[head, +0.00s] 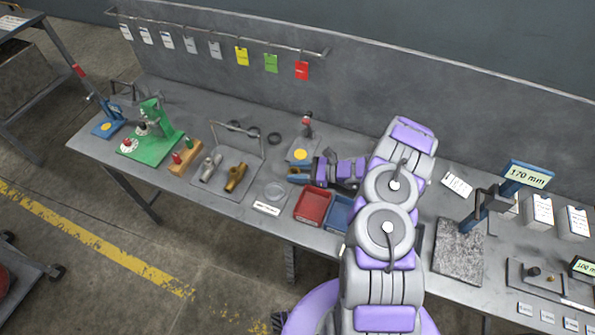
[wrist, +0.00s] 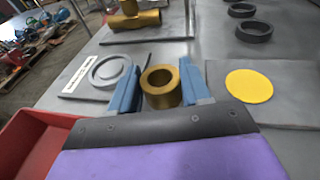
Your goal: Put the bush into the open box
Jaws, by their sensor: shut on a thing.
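The bush is a short brass ring with a round bore (wrist: 160,85), between the two blue fingers of my gripper (wrist: 159,92) in the wrist view. My gripper is shut on it; the bore faces up towards the camera. In the head view my gripper (head: 299,176) is over the bench behind the red open bin (head: 300,217). Whether the bush touches the bench is unclear. A blue open bin (head: 333,224) stands right of the red one, partly hidden by my arm. Pale boxes (head: 541,212) stand at the right end; whether one is open is unclear.
Brass and grey pipe fittings (head: 236,178) lie further left, beside a green press (head: 152,130). A yellow-disc plate (wrist: 250,87) is close right of my gripper. A height gauge (head: 484,203) stands right of my arm.

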